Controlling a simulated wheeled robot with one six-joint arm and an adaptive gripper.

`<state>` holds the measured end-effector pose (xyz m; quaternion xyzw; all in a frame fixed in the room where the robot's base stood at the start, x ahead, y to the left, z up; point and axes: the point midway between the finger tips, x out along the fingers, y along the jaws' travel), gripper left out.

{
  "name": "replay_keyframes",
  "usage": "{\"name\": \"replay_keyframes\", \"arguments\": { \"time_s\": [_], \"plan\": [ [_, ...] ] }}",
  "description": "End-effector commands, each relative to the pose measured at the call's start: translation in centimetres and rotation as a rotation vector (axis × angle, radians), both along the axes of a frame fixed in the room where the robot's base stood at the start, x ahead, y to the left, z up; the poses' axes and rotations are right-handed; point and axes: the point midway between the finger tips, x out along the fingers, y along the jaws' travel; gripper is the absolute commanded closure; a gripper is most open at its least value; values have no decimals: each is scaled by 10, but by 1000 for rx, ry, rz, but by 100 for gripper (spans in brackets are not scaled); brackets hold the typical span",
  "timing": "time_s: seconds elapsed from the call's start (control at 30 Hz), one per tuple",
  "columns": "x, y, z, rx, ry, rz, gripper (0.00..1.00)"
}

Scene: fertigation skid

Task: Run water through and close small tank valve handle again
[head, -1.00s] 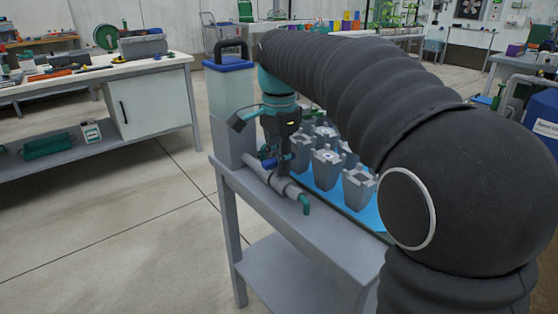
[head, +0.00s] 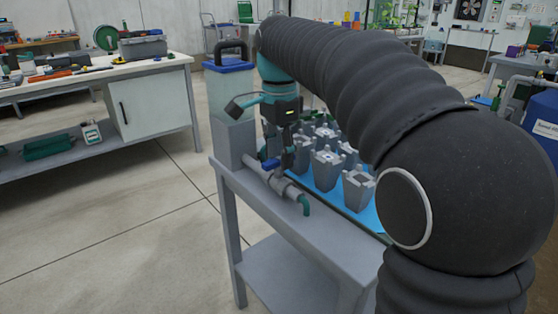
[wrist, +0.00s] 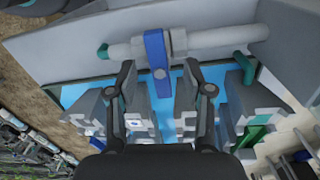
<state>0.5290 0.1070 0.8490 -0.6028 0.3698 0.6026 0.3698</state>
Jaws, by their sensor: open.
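The small tank (head: 232,95) has clear walls, a blue lid and a black carrying handle. It stands on a grey block at the left end of the bench. A grey pipe (head: 268,178) runs from it to a green down-turned spout (head: 304,204). The blue valve handle (wrist: 157,62) lies crosswise over the pipe in the wrist view; it is partly hidden in the head view (head: 271,164). My gripper (wrist: 160,72) is open, its fingertips on either side of the handle's near end and apart from it. No water shows at the spout.
Several grey pots (head: 326,169) stand on a blue mat (head: 327,200) right behind the pipe, close to my gripper. The grey bench (head: 285,225) has a bare front strip. A white workbench (head: 150,100) with tools stands at the left, with open floor between.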

Motion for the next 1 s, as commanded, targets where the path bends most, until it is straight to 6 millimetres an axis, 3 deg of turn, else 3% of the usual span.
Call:
{"name": "replay_keyframes", "arguments": {
  "time_s": [0.53,1.0],
  "plan": [
    [1,0,68,0,-1,0,49],
    [-2,-1,76,0,-3,7,49]
  ]
}}
